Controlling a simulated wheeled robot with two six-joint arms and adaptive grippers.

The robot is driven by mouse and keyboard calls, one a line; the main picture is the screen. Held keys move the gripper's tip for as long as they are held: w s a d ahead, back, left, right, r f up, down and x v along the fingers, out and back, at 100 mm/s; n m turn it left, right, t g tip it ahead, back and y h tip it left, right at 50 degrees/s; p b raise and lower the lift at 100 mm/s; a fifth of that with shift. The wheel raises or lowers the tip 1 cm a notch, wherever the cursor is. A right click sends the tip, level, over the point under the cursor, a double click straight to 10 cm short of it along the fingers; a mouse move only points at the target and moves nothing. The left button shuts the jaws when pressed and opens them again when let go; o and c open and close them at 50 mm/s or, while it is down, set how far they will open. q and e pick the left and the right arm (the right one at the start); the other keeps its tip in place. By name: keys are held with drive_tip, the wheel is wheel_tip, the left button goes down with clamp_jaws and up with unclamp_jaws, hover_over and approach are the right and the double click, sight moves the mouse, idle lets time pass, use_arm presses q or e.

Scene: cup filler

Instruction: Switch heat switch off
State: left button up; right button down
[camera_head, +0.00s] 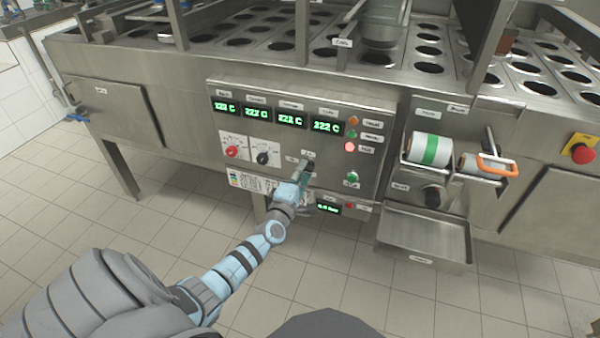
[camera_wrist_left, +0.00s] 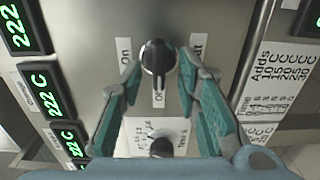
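The heat switch is probably the black rotary knob (camera_wrist_left: 157,58) on the steel control panel (camera_head: 232,177). In the left wrist view, an "On" label is to its left, and other labels, partly hard to read, are below and right. A pale line runs lengthwise along the knob, nearly upright in that view; I cannot tell which label it selects. My left gripper (camera_wrist_left: 160,66) is open, with its two teal fingers on either side of the knob. I cannot tell whether they touch it. In the head view the left gripper (camera_head: 306,172) covers most of the knob. My right gripper is not in view.
A red dial (camera_head: 232,152) and a black dial (camera_head: 263,157) sit left of the gripper, below green displays (camera_head: 290,120). Indicator lights (camera_head: 350,147) and a green button (camera_head: 351,177) are to the right. A label-roll unit (camera_head: 430,150) and steel tray (camera_head: 425,238) stand farther right.

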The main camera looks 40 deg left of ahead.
use_arm(q)
drive_tip(key=v, duration=1.2)
